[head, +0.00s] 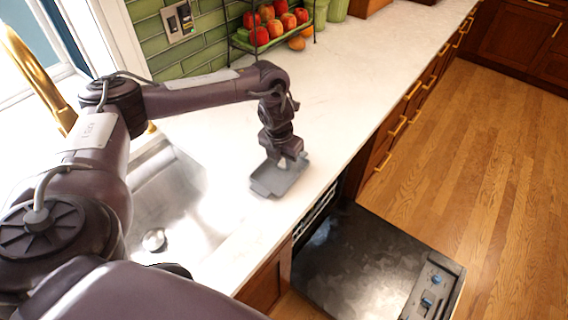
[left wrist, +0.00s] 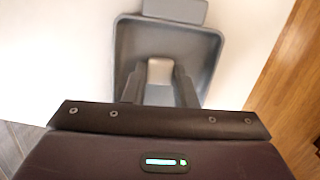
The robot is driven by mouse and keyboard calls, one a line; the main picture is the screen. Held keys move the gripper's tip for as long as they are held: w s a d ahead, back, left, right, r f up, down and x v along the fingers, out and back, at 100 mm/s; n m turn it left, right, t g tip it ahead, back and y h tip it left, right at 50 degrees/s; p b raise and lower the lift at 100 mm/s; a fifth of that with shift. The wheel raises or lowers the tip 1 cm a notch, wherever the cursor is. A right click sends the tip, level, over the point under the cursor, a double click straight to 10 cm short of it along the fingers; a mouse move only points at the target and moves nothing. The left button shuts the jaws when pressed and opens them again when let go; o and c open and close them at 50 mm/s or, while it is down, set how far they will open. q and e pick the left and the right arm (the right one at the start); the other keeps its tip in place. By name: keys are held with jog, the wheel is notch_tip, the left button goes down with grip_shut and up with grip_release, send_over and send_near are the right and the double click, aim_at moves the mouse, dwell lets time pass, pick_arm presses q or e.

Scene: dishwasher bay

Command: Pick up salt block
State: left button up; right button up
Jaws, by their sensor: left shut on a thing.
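The salt block (left wrist: 160,71) is a small pale block, seen between the two fingers in the left wrist view. It shows as a small light spot in the head view (head: 283,163). My left gripper (head: 285,160) points down over a grey tray (head: 264,188) on the white counter. In the left wrist view the left gripper (left wrist: 160,80) is shut on the salt block, with the tray (left wrist: 168,40) around and below it. I cannot tell whether the block touches the tray. My right gripper is not in view.
A sink (head: 165,205) with a gold faucet (head: 38,78) lies left of the tray. A rack of red fruit (head: 275,28) stands at the back against green tiles. The dishwasher door (head: 365,262) is open below the counter's front edge. Counter behind the tray is clear.

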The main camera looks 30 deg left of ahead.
aim_at(284, 162)
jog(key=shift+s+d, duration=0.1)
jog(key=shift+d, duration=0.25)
pick_arm(q)
jog(key=shift+r, duration=0.2)
jog(key=shift+r, duration=0.25)
notch_tip(284, 162, up, 4)
jog(key=shift+w+f+b, duration=0.1)
jog(key=shift+b, duration=0.55)
notch_tip(284, 162, up, 15)
jog(key=p, duration=0.5)
jog(key=shift+r+p, duration=0.2)
jog(key=shift+p, duration=0.1)
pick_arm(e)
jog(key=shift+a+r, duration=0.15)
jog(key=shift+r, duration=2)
